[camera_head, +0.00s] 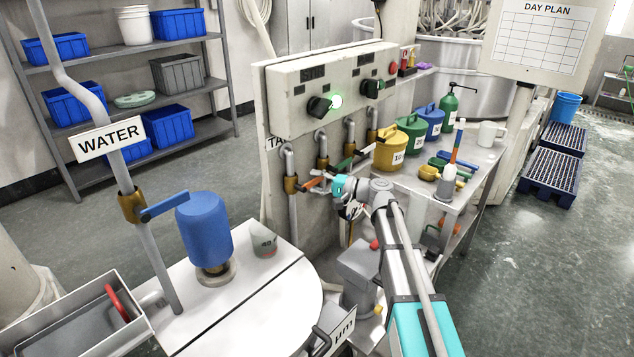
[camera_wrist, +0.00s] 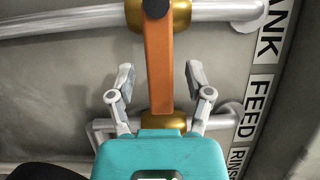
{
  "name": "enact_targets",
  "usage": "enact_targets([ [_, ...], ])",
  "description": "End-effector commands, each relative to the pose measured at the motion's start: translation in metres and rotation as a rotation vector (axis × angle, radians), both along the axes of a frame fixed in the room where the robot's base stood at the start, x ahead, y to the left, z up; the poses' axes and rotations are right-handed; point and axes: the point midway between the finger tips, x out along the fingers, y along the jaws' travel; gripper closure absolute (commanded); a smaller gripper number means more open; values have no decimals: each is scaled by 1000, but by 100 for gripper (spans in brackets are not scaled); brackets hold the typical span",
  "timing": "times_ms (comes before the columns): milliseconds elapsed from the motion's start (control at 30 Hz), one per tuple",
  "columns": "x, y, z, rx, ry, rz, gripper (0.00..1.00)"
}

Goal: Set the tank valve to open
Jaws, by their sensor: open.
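The tank valve is a brass body on the leftmost panel pipe, with an orange lever (camera_head: 311,182) pointing right, across the pipe. In the wrist view the orange lever (camera_wrist: 160,75) runs down from the brass body at the top, crosswise to the light pipe, beside the partly cut-off TANK label (camera_wrist: 272,30). My gripper (camera_head: 326,190) is at the lever's free end. In the wrist view my gripper (camera_wrist: 160,72) is open, one finger on each side of the lever, with visible gaps. A second brass valve (camera_wrist: 168,122), level with the FEED label, is partly hidden behind my gripper.
The control panel (camera_head: 290,90) overhangs the pipes. A WATER pipe with a blue lever (camera_head: 164,207) and a blue container (camera_head: 204,228) stand at left. A table with cans (camera_head: 470,165) is at right.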

Motion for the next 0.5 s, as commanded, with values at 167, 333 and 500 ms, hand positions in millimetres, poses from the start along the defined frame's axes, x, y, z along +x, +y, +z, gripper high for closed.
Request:
enact_targets([
  [167, 1, 2, 0, 0, 0, -1, 34],
  [333, 1, 2, 0, 0, 0, -1, 34],
  [500, 1, 2, 0, 0, 0, -1, 64],
])
